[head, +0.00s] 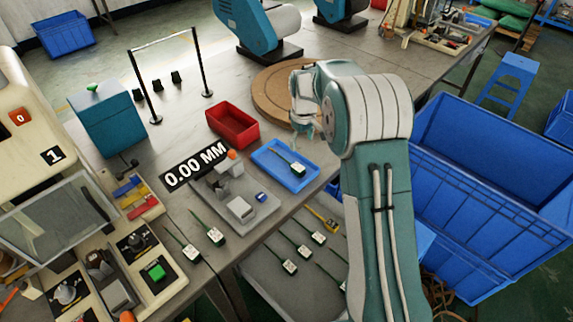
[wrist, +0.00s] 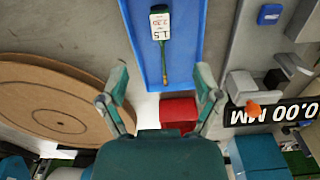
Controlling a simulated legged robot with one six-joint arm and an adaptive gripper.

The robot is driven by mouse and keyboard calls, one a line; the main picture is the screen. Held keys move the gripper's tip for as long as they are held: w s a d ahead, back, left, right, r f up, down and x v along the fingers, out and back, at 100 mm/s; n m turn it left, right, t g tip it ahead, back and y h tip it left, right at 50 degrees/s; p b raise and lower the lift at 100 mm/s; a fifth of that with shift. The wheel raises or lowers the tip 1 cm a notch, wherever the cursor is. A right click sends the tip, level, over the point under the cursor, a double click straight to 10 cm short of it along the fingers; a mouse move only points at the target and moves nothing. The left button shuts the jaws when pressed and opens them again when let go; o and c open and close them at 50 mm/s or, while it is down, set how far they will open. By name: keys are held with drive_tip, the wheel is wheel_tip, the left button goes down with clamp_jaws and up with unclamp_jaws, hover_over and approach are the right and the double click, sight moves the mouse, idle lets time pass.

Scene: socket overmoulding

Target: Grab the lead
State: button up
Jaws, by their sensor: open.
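A lead (head: 297,169) with a white-labelled green end lies in the shallow blue tray (head: 262,155). In the wrist view the lead (wrist: 160,25) shows its label at the top, with its thin end pointing down between my fingers. My gripper (head: 303,130) is open and empty, above and behind the tray in the head view. In the wrist view its two fingers (wrist: 162,80) stand apart on either side of the tray's end; contact with the lead is not seen. Other similar leads (head: 214,235) lie on the table and on a lower surface (head: 289,265).
A red bin (head: 232,124) stands beside the tray. A grey fixture (head: 238,205) and a "0.00 MM" display (head: 195,166) are to the left. A round wooden disc (head: 268,92) lies behind. A big blue crate (head: 490,190) is at right. A machine (head: 60,160) stands at left.

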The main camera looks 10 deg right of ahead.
sight(296, 166)
drive_tip(key=f, duration=0.1)
drive_tip(key=w+f, duration=0.1)
drive_tip(key=a+f, duration=0.1)
drive_tip(key=shift+w, duration=0.35)
wheel_tip(296, 166, down, 10)
drive_tip(key=shift+f, duration=0.1)
clamp_jaws()
